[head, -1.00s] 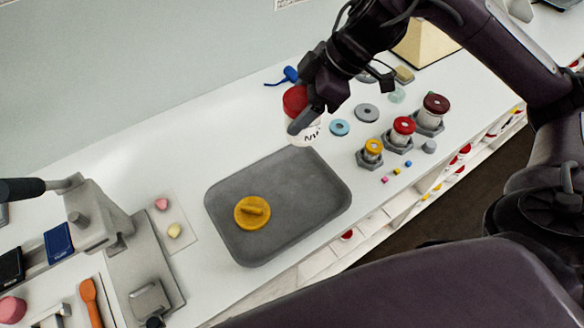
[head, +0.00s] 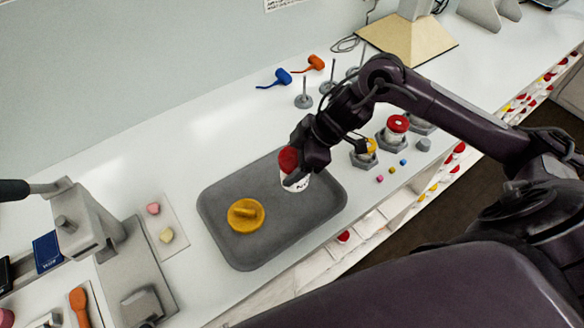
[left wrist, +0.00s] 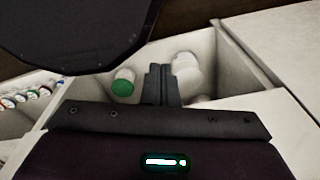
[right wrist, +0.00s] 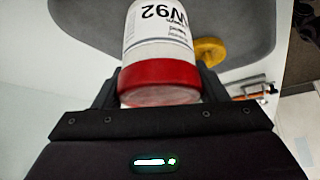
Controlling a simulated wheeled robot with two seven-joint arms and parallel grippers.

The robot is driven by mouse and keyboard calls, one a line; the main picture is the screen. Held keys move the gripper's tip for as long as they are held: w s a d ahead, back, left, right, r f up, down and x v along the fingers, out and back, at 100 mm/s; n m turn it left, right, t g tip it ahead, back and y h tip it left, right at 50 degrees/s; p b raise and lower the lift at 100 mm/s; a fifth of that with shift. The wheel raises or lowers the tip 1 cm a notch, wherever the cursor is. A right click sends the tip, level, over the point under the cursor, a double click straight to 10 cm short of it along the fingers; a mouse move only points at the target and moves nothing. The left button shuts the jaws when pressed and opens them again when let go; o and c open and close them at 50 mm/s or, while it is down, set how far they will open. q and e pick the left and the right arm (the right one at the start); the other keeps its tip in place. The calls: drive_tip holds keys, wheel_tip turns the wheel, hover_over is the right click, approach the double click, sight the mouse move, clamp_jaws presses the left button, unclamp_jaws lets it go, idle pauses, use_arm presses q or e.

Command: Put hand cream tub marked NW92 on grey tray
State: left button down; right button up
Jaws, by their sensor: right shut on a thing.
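The tub (head: 298,185) is white with a red lid and shows at the right part of the grey tray (head: 239,252) in the head view. In the right wrist view the tub (right wrist: 160,38) shows "W92" on its label. My right gripper (head: 296,168) is shut on the tub around its lid end. The tub looks about upright, over or on the tray; I cannot tell whether its base touches. My left gripper (left wrist: 161,82) has its fingers together and empty, in front of an open bin with white containers.
A yellow round object (head: 245,216) with a raised grip lies on the tray, left of the tub. Stands with red-topped (head: 397,126) and yellow-topped pieces are right of the tray. A metal press (head: 90,225) stands at the left. Blue (head: 281,77) and orange (head: 315,64) tools lie behind.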

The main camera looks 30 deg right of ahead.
wheel_tip(320, 180, down, 3)
drive_tip(key=shift+r, duration=0.2)
use_arm(q)
drive_tip(key=shift+s+r, duration=0.1)
drive_tip(key=shift+s, duration=0.45)
use_arm(e)
drive_tip(key=shift+f, duration=0.2)
drive_tip(key=shift+f, duration=0.2)
drive_tip(key=o, duration=1.1)
drive_tip(key=shift+r, duration=0.15)
use_arm(q)
drive_tip(key=shift+a+f+b, duration=0.1)
drive_tip(key=shift+f+b, duration=1.3)
drive_tip(key=shift+f, duration=0.1)
use_arm(e)
drive_tip(key=shift+v, duration=6.05)
